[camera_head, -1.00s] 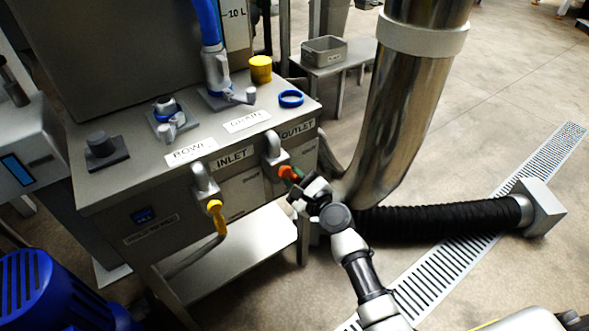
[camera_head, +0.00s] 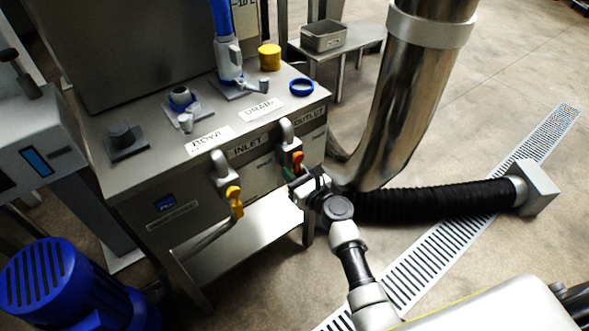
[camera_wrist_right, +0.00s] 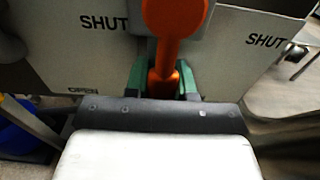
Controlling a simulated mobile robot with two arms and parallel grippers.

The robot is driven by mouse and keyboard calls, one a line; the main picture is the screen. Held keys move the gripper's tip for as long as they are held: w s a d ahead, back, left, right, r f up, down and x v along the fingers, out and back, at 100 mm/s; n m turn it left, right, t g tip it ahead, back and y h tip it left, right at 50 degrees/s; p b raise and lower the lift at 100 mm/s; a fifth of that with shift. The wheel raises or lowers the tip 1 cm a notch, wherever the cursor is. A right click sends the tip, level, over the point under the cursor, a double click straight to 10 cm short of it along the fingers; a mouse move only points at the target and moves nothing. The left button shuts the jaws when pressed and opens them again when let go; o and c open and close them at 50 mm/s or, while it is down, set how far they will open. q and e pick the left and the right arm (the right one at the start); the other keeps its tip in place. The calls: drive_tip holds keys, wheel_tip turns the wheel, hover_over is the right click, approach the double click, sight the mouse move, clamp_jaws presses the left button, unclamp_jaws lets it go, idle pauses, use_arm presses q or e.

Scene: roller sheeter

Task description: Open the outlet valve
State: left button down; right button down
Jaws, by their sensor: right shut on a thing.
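The outlet valve is on the front of the steel cabinet, under the OUTLET label (camera_head: 308,119). Its orange handle (camera_head: 296,158) hangs roughly straight down. My right gripper (camera_head: 290,175) comes from below and is shut on the handle's lower part. In the right wrist view the orange handle (camera_wrist_right: 176,30) runs down between the green fingers of my right gripper (camera_wrist_right: 162,80). SHUT labels show on both sides of the handle there, and an OPEN label (camera_wrist_right: 83,91) at lower left. My left gripper is not in view.
The inlet valve's yellow handle (camera_head: 235,200) hangs left of the outlet valve. A thick steel pipe (camera_head: 400,110) and a black corrugated hose (camera_head: 440,210) stand close right of my right arm. A blue motor (camera_head: 65,285) is at lower left.

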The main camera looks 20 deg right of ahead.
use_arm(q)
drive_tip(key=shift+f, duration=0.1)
use_arm(e)
drive_tip(key=shift+a, duration=0.1)
drive_tip(key=c, duration=0.9)
unclamp_jaws()
drive_tip(key=shift+c, duration=0.2)
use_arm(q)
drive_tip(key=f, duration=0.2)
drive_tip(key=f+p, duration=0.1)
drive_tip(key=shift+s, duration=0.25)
use_arm(e)
drive_tip(key=v, duration=1.1)
